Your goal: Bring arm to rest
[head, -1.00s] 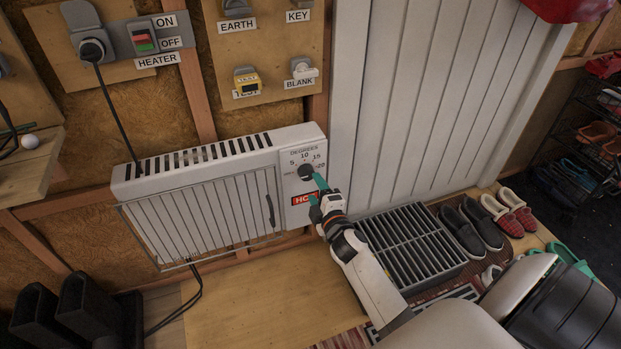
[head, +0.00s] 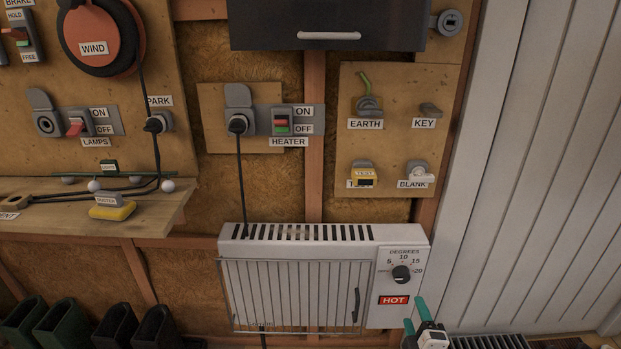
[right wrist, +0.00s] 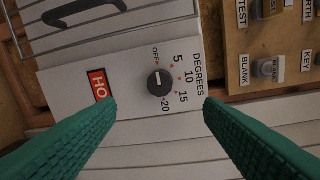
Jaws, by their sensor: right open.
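My right gripper (head: 415,319) shows at the lower right of the head view, just below the heater's control panel. Its green fingers are open and empty, and they also frame the right wrist view (right wrist: 160,108). The heater (head: 240,238) is a white wall unit with a wire guard. Its black degrees dial (head: 401,274) sits on the right-hand panel, above a lit red HOT sign (head: 394,300). In the right wrist view the dial (right wrist: 160,83) lies beyond the fingertips, with no finger touching it. My left gripper is not in view.
A heater switch (head: 281,120) and plug (head: 238,124) are on the wall above. A wooden shelf (head: 150,222) juts out at left. Dark boots (head: 115,325) stand at lower left. A white slatted panel (head: 540,180) fills the right side.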

